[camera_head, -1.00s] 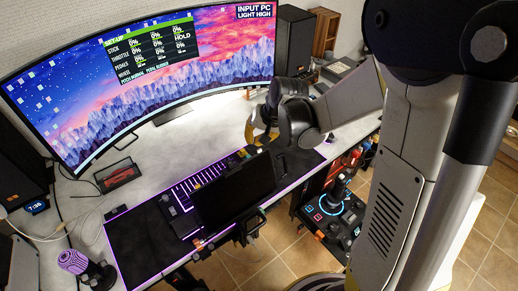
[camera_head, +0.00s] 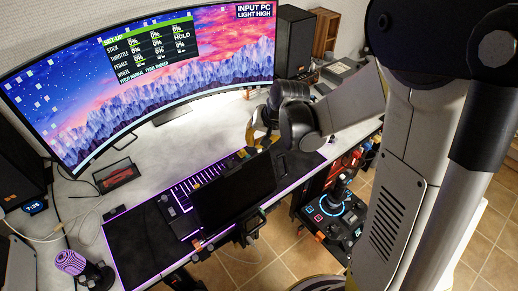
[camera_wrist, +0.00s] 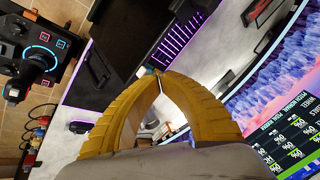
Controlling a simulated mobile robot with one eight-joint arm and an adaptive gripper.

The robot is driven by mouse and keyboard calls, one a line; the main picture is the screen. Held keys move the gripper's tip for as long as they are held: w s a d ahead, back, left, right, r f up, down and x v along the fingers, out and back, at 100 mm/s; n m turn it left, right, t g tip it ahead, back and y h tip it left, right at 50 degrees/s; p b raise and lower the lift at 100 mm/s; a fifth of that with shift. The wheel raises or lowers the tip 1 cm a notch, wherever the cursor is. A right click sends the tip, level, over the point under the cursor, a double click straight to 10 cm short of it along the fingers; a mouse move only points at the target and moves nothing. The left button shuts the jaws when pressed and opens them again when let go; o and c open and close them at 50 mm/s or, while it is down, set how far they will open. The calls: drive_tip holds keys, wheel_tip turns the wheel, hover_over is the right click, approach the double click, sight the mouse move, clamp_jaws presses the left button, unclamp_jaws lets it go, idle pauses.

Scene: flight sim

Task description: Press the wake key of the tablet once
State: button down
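The black tablet (camera_head: 233,195) stands tilted at the front edge of the desk, its dark face toward my body camera. In the wrist view a dark panel that looks like the tablet (camera_wrist: 128,28) is at the top, beyond my fingertips. The wake key cannot be made out in either view. My gripper (camera_wrist: 159,72) has two yellow fingers whose tips meet, with nothing held between them. In the head view my gripper (camera_head: 257,138) is above the desk, behind and right of the tablet, partly hidden by my wrist.
A keyboard (camera_head: 190,188) with purple lighting lies behind the tablet. A wide curved monitor (camera_head: 140,85) spans the back. A joystick panel (camera_head: 338,215) stands to the right, and a purple-topped microphone (camera_head: 72,262) at the front left. A mouse (camera_wrist: 80,127) lies near my gripper.

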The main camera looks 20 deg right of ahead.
drive_tip(key=shift+f, duration=0.25)
drive_tip(key=shift+r, duration=0.1)
idle(0.4)
drive_tip(key=shift+w+r+p, duration=0.2)
drive_tip(key=shift+r+p, duration=0.15)
drive_tip(key=shift+r, duration=0.35)
drive_tip(key=r+p, duration=0.1)
drive_tip(key=w+r+p, duration=0.1)
drive_tip(key=r, duration=0.1)
drive_tip(key=r+p, duration=0.1)
drive_tip(key=shift+w+a+r, duration=0.3)
drive_tip(key=shift+w+r, duration=0.05)
drive_tip(key=shift+s, duration=0.1)
idle(0.5)
drive_tip(key=s+f+n+t+h+b, duration=0.1)
drive_tip(key=s+n+b, duration=0.3)
drive_tip(key=s+b, duration=0.8)
drive_tip(key=s+t+h, duration=0.1)
drive_tip(key=s, duration=0.8)
drive_tip(key=shift+d+f+t, duration=0.15)
drive_tip(key=shift+d+t, duration=0.15)
drive_tip(key=shift+d, duration=0.1)
